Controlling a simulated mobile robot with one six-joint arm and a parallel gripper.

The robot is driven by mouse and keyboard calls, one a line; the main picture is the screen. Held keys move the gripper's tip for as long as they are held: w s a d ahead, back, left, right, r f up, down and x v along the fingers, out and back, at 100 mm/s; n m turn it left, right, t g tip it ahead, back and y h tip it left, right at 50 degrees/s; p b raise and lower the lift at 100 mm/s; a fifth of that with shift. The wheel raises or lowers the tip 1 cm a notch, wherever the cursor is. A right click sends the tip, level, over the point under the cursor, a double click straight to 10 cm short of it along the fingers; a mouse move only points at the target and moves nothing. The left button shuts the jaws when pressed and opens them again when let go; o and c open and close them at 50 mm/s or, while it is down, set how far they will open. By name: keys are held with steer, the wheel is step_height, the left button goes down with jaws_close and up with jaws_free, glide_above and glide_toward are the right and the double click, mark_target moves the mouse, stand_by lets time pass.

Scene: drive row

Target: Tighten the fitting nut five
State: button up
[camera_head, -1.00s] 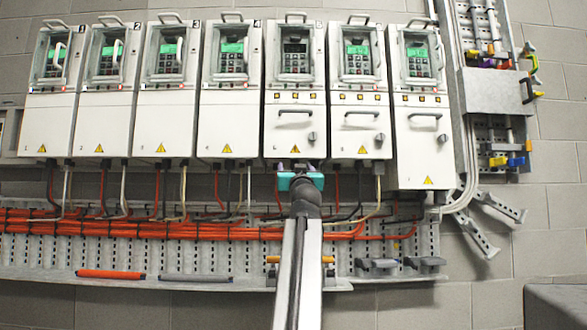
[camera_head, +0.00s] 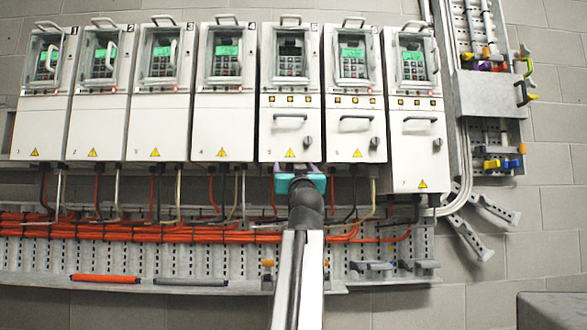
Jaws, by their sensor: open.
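Drive five (camera_head: 290,137) is a white cabinet with a dark display, a bar handle, a round knob and a yellow warning triangle. My gripper (camera_head: 296,168), with a teal body, is at its lower edge, fingers pointing up. The fingers look apart, but their tips are small against the cabinet bottom. Fitting nut five cannot be made out; my gripper and arm cover that spot. I cannot tell whether the fingers are around a nut or touching the cabinet.
Drives four (camera_head: 225,128) and six (camera_head: 355,130) stand close on either side, with lit green displays. Cables hang below the row into a perforated tray (camera_head: 200,262) with orange cables (camera_head: 150,232). A grey shelf (camera_head: 492,93) with tools is at right.

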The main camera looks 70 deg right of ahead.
steer(key=shift+s+a, duration=0.15)
steer(key=shift+a, duration=0.2)
steer(key=shift+r, duration=0.1)
steer(key=shift+c, duration=0.2)
